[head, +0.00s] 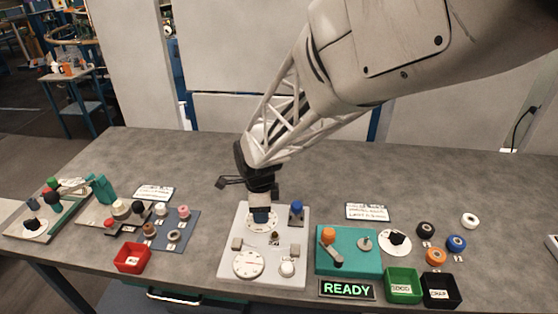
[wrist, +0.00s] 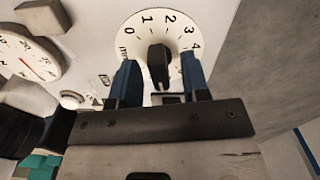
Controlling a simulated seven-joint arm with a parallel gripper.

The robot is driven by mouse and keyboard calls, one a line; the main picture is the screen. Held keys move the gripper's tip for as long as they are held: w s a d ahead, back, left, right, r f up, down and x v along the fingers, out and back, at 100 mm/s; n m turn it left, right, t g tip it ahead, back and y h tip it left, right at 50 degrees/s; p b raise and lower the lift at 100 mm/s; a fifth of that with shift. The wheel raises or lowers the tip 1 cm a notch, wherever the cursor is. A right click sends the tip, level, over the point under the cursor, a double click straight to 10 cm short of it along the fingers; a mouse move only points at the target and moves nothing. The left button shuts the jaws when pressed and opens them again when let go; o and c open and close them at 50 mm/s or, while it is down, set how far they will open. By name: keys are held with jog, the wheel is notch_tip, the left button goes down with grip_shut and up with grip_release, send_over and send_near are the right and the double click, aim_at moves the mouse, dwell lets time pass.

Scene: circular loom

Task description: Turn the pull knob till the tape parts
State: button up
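The pull knob, a black pointer knob (wrist: 159,65), stands on a white dial (wrist: 140,22) marked 0 to 4. My gripper (wrist: 160,78) is open in the wrist view, with one blue finger on each side of the knob and gaps between. In the head view my gripper (head: 260,200) is low over the back of the pale test panel (head: 229,268) and hides most of the dial. A round gauge (head: 248,264) is at the panel's front left; its red needle shows in the wrist view (wrist: 25,55). I cannot make out the tape.
A blue-topped post (head: 296,208) stands close right of my gripper. A teal unit (head: 370,263) and a lit READY sign (head: 347,289) are to the right, with green (head: 403,289) and black bins (head: 440,293). A red bin (head: 132,260) is left. The table behind is mostly clear.

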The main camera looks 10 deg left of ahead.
jog(key=shift+r, duration=0.1)
jog(key=shift+r, duration=3.4)
